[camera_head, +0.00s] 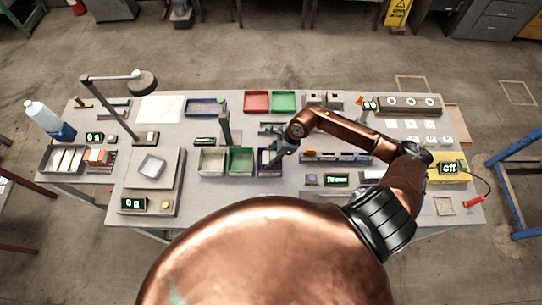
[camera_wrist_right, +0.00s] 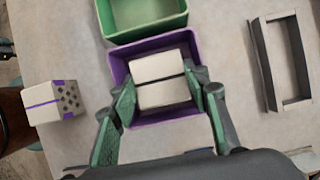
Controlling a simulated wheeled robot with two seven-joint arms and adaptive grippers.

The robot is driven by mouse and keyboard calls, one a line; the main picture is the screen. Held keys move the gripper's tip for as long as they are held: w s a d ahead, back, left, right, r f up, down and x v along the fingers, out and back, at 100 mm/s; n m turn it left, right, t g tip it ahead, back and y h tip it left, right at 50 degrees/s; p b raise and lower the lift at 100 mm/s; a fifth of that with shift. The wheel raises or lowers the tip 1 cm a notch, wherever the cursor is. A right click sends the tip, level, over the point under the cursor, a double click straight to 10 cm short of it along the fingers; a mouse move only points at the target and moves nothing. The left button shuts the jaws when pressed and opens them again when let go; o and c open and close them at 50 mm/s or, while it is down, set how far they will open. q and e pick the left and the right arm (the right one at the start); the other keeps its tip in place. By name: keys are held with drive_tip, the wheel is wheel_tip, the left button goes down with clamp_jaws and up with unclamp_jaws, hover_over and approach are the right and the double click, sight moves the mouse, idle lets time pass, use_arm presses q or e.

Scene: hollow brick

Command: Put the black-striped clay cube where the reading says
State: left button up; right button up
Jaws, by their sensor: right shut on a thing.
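The pale clay cube (camera_wrist_right: 162,80) with a thin black stripe is between the fingers of my right gripper (camera_wrist_right: 160,98), which is shut on it. In the wrist view the cube lies within the outline of the purple bin (camera_wrist_right: 118,66); I cannot tell whether it touches the floor. In the head view my right gripper (camera_head: 277,156) is over the purple bin (camera_head: 269,173), mostly hiding the cube. Displays show "08" (camera_head: 133,204) at front left and "off" (camera_head: 449,168) at right; a middle display (camera_head: 337,180) is hard to read. My left gripper is not in view.
A green bin (camera_head: 240,161) and a pale bin (camera_head: 211,162) stand left of the purple one. A purple-striped pale cube (camera_wrist_right: 53,102) with holes lies beside the bins. A metal frame (camera_wrist_right: 283,62) lies on the other side. A lamp (camera_head: 142,84) and bottle (camera_head: 42,115) stand at left.

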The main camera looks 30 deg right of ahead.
drive_tip(key=shift+f, duration=0.2)
drive_tip(key=shift+s+r, duration=0.1)
drive_tip(key=shift+s, duration=0.1)
drive_tip(key=o, duration=1)
drive_tip(key=shift+w+f, duration=0.1)
drive_tip(key=shift+f, duration=0.15)
drive_tip(key=shift+o, duration=0.8)
drive_tip(key=shift+r, duration=0.25)
drive_tip(key=shift+d+r, duration=0.2)
drive_tip(key=shift+r, duration=0.1)
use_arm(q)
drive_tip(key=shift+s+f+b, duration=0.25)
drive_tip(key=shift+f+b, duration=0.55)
use_arm(e)
drive_tip(key=v, duration=1.1)
drive_tip(key=shift+s, duration=0.25)
drive_tip(key=shift+r, duration=0.15)
